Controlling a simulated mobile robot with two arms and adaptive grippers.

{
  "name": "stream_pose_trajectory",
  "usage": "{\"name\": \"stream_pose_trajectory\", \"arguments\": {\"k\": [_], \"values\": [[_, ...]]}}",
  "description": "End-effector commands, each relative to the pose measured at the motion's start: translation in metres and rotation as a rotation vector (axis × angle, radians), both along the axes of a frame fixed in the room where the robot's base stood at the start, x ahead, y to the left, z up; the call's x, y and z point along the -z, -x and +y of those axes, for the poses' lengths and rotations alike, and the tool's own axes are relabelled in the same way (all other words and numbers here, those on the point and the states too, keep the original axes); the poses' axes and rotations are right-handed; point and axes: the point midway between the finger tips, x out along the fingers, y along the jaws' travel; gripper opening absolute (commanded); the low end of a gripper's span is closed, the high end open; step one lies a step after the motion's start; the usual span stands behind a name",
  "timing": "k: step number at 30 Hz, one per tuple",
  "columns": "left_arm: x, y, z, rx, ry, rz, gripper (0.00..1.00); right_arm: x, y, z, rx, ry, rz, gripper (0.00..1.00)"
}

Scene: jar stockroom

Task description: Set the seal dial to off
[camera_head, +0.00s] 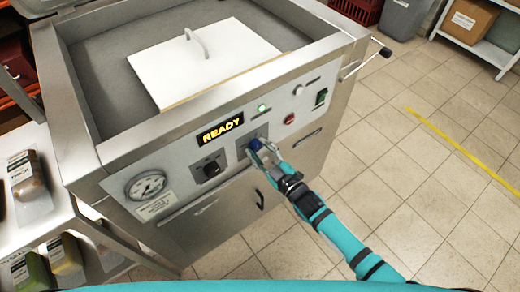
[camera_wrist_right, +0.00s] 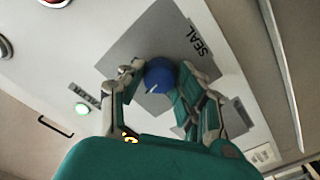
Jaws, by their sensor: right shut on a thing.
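The seal dial is a blue knob (camera_wrist_right: 160,76) on a grey plate labelled SEAL (camera_wrist_right: 197,38) in the right wrist view. A white pointer mark shows on the knob; I cannot read which setting it points at. In the head view the blue dial (camera_head: 255,144) sits on the machine's sloped front panel, partly hidden by my gripper. My right gripper (camera_head: 261,151) is on the dial, with one finger on each side of it, shut on it. It also shows in the right wrist view (camera_wrist_right: 160,86). My left gripper is in neither view.
The steel machine (camera_head: 230,100) has a READY display (camera_head: 220,129), a black knob (camera_head: 211,169), a gauge (camera_head: 146,185), a lit green lamp (camera_head: 261,108), a red button (camera_head: 289,119) and a green switch (camera_head: 321,97).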

Motion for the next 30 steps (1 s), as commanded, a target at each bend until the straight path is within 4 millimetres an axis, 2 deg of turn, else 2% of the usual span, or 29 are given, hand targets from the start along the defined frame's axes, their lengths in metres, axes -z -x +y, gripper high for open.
{"name": "stream_pose_trajectory", "arguments": {"k": [21, 30], "values": [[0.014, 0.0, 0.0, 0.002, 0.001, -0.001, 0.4, 0.001, 0.0, 0.0, 0.0, 0.544, -0.394, 0.01], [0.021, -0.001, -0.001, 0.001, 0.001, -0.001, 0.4, 0.0, 0.0, 0.0, -0.001, 0.716, -0.52, 0.01]]}}
